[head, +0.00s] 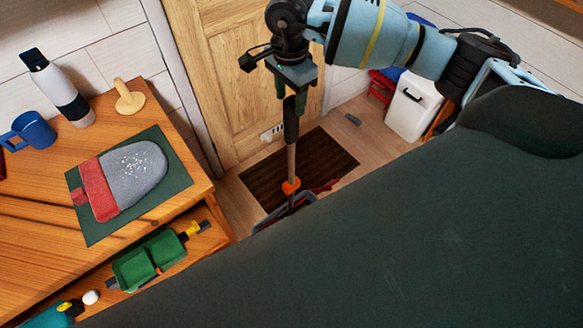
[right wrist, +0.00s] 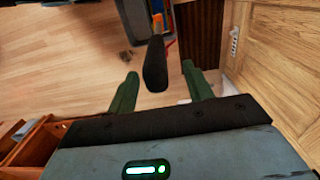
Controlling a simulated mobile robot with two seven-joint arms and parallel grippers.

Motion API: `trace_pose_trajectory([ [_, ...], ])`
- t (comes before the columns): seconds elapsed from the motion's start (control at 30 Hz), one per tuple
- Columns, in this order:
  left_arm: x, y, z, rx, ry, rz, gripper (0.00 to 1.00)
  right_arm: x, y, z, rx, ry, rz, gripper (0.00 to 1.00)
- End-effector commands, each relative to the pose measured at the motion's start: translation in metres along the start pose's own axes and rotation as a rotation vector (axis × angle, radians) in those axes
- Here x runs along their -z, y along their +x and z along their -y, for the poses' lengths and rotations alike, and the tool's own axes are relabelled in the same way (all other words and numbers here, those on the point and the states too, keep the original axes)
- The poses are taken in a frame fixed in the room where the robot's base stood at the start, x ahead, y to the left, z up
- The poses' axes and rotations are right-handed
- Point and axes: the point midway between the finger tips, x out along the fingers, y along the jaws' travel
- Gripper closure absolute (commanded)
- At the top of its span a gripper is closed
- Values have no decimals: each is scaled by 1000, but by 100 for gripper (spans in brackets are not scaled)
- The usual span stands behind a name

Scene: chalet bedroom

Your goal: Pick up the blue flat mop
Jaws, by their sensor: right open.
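A long-handled tool, which looks like the mop, stands nearly upright on the floor by the door. Its dark grip (head: 291,120) tops a brownish pole with an orange collar (head: 290,187); its lower end is mostly hidden in the head view. My right gripper (head: 290,92) is open at the top of the handle. In the right wrist view the dark grip (right wrist: 155,66) lies between the two spread green fingers, with a gap visible on each side. My left gripper is not in view.
A wooden desk (head: 40,220) at left bears a green mat (head: 180,183) with a grey-and-red mitt, a white bottle (head: 60,92) and a blue mug (head: 35,129). A dark doormat (head: 325,160) lies before the wooden door (head: 225,60). A white bin (head: 412,110) stands right.

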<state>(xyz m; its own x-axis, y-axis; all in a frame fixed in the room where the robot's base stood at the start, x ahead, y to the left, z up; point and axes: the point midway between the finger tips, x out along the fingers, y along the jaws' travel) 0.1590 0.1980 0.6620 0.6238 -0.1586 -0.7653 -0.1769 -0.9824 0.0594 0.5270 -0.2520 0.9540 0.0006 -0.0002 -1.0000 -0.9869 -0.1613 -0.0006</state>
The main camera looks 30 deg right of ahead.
Motion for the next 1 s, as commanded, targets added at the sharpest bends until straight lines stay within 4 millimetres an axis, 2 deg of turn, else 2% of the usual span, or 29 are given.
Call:
trace_pose_trajectory([
  [0.23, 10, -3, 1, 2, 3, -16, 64, -1, 29, -6, -2, -1, 0, 49],
  [0.4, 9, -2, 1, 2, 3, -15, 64, -1, 48, -5, -2, -1, 1, 49],
  [0.67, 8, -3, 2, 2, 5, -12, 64, -1, 51, -5, -1, -1, 1, 49],
  [0.77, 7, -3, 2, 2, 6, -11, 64, -1, 51, -5, -1, -1, 0, 60],
  [1.0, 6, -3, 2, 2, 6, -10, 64, -1, 51, -5, -1, 0, 0, 91],
])
